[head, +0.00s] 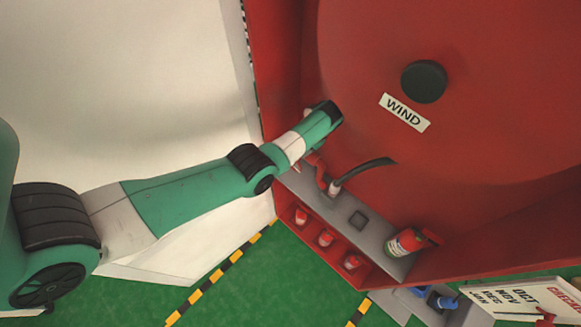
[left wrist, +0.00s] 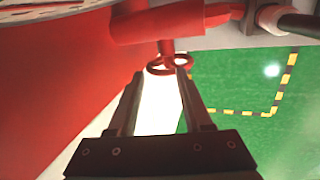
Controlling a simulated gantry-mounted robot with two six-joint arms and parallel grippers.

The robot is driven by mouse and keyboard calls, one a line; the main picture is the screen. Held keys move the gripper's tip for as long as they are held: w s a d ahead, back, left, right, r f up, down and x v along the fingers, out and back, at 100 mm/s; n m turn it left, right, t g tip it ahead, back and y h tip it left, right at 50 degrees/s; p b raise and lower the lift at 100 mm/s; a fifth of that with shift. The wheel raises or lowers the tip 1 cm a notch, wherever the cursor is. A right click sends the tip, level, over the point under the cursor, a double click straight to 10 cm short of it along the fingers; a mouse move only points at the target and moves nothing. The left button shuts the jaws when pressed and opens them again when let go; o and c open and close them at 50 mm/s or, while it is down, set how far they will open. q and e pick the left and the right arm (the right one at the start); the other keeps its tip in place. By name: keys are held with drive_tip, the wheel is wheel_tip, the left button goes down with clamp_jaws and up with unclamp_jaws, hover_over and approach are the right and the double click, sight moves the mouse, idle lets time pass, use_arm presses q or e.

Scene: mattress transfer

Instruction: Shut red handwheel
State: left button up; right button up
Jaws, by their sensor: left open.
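The red handwheel (left wrist: 156,70) is a small ring on a short stem under a red pipe (left wrist: 175,22) in the left wrist view. My left gripper (left wrist: 160,78) is open, with its two fingertips close to either side of the wheel. I cannot tell whether they touch it. In the head view my left arm reaches to the red pipe fitting (head: 319,172) at the left end of a grey shelf, and the wrist hides the handwheel and fingers. My right gripper is not in view.
A black hose (head: 362,172) runs from the pipe. A red wall with a black knob (head: 423,82) and a WIND label (head: 405,112) rises behind. Green floor (head: 280,275) with striped tape lies below.

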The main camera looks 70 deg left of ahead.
use_arm(q)
drive_tip(key=n+b, duration=0.1)
drive_tip(key=n, duration=0.4)
drive_tip(key=n+b, duration=0.2)
drive_tip(key=n, duration=0.3)
drive_tip(key=d+n+b, duration=0.1)
drive_tip(key=n+b, duration=0.1)
drive_tip(key=n, duration=0.3)
drive_tip(key=shift+s+f, duration=0.25)
drive_tip(key=shift+f, duration=0.15)
drive_tip(key=n, duration=0.1)
drive_tip(key=n+b, duration=0.1)
drive_tip(key=n, duration=0.1)
drive_tip(key=shift+s+d+r+n+y, duration=0.2)
drive_tip(key=shift+s+d+n+y, duration=0.05)
drive_tip(key=shift+d+n+y, duration=0.05)
drive_tip(key=shift+r+n, duration=0.15)
drive_tip(key=shift+n, duration=0.15)
drive_tip(key=b+x, duration=0.2)
drive_tip(key=x, duration=0.9)
drive_tip(key=shift+s+f+b, duration=0.2)
drive_tip(key=shift+f+b, duration=0.1)
drive_tip(key=shift+b, duration=0.1)
clamp_jaws()
drive_tip(key=shift+a, duration=0.1)
